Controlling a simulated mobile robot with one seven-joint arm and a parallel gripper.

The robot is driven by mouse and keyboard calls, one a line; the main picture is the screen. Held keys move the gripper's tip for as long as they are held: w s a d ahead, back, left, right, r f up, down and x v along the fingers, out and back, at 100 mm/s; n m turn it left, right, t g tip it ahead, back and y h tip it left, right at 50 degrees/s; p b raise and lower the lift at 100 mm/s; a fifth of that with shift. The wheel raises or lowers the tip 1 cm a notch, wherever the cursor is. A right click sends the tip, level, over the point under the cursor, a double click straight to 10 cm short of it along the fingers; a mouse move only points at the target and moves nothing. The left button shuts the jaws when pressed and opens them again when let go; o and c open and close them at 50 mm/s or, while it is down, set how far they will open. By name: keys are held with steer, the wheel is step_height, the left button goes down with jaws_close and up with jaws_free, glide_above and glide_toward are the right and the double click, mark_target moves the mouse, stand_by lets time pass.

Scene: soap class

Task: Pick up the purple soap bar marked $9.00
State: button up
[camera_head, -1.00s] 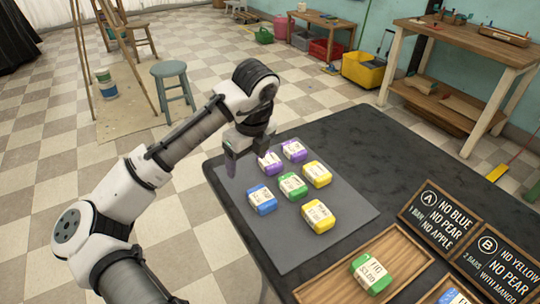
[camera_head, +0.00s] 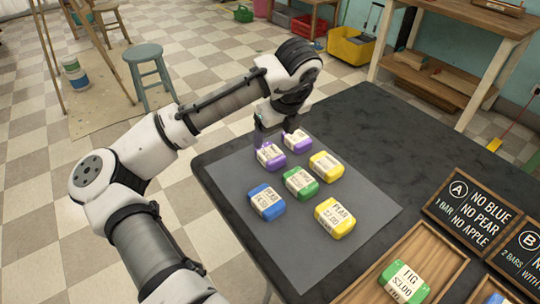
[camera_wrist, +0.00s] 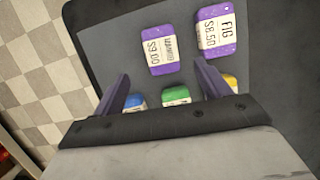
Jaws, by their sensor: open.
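The purple soap bar marked $9.00 (camera_wrist: 163,56) lies on the grey mat, label up, in the wrist view. In the head view it is the nearer-left purple bar (camera_head: 270,157). A second purple bar, marked FIG $8.50 (camera_wrist: 217,32), lies to its right in the wrist view and also shows in the head view (camera_head: 297,142). My gripper (camera_wrist: 162,72) is open and empty, its purple-grey fingers apart. The $9.00 bar appears between and beyond the fingertips. In the head view my gripper (camera_head: 276,132) is just behind and above the purple bars; its exact height is unclear.
Blue (camera_head: 266,202), green (camera_head: 300,182) and two yellow bars (camera_head: 326,166) (camera_head: 335,217) share the mat (camera_head: 290,245). A wooden tray (camera_head: 448,260) holds another green bar at right. Signboards (camera_head: 470,210) stand beyond. The dark table (camera_head: 400,130) is clear at the back.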

mark_target(271, 152)
steer(key=x, duration=0.8)
steer(key=shift+w, duration=0.1)
steer(key=shift+d, duration=0.1)
steer(key=c, duration=1.1)
